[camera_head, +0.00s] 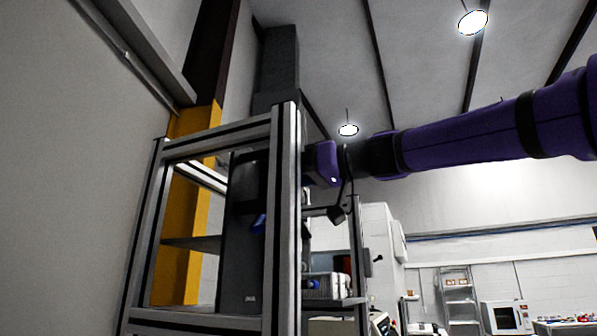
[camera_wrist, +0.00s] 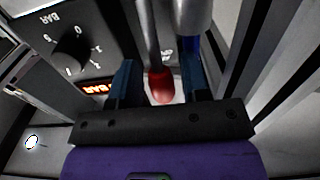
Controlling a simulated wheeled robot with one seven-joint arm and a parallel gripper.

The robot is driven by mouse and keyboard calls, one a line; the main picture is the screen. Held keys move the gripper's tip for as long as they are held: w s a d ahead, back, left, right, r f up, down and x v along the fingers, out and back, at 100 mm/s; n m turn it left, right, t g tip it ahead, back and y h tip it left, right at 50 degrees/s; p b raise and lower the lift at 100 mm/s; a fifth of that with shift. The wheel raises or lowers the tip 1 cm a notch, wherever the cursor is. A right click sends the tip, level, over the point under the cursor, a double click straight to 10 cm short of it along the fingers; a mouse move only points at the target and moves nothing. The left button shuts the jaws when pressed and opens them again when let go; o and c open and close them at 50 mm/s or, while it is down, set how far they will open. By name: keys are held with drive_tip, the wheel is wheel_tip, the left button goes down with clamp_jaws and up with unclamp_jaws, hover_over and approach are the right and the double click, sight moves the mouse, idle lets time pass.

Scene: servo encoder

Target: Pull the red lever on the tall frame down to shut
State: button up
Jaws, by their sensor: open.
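The red lever shows in the wrist view as a grey metal rod with a rounded red tip (camera_wrist: 161,88). The tip sits between the two blue fingers of my gripper (camera_wrist: 159,76), which are apart, with a visible gap on each side. A thicker metal cylinder (camera_wrist: 192,15) is beside the rod. The tall frame (camera_head: 285,200) of grey profiles stands left of centre in the head view. My purple arm reaches to it from the right. My fingers and the lever cannot be made out there; the frame's upright hides part of that area.
A black dial (camera_wrist: 72,50) marked BAR and a lit red display (camera_wrist: 97,87) are on a dark panel left of my gripper. A yellow column (camera_head: 185,230) stands behind the frame. Shelves (camera_head: 458,292) and a microwave (camera_head: 503,316) stand far off at the right.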

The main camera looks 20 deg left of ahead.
drive_tip(key=c, duration=0.4)
drive_tip(key=shift+d, duration=0.1)
drive_tip(key=shift+d+f, duration=0.15)
drive_tip(key=shift+d, duration=0.45)
